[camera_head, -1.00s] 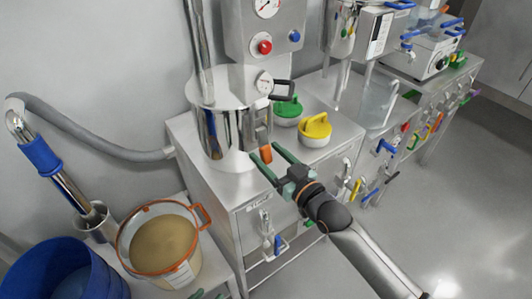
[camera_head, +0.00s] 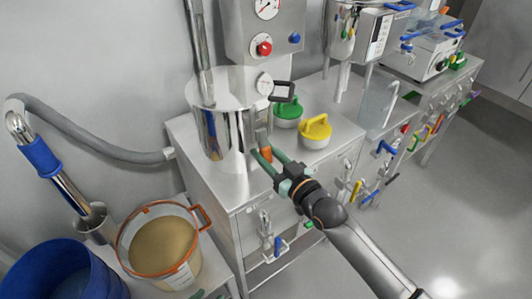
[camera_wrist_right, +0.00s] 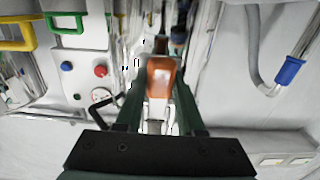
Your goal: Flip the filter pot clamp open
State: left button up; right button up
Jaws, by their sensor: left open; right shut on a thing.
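The filter pot (camera_head: 208,95) is a shiny steel cylinder on the steel cabinet, with a gauge and a black handle at its right. The clamp's orange handle (camera_head: 266,154) hangs low on the pot's front right side. My right gripper (camera_head: 264,151) is shut on this orange handle, its green fingers on either side. In the right wrist view the orange handle (camera_wrist_right: 160,76) lies between the dark green fingers. The clamp's metal part is partly hidden by the fingers. Only green fingertips of my left gripper (camera_head: 199,295) show at the bottom edge; it is open, away from the pot.
A green-handled lid (camera_head: 287,112) and a yellow-handled lid (camera_head: 316,130) stand on the cabinet right of the pot. An orange-rimmed bucket (camera_head: 163,243) and a blue bin (camera_head: 65,270) stand lower left. A grey hose (camera_head: 90,140) runs along the wall. Open floor lies at right.

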grip_shut()
dwell(0.6)
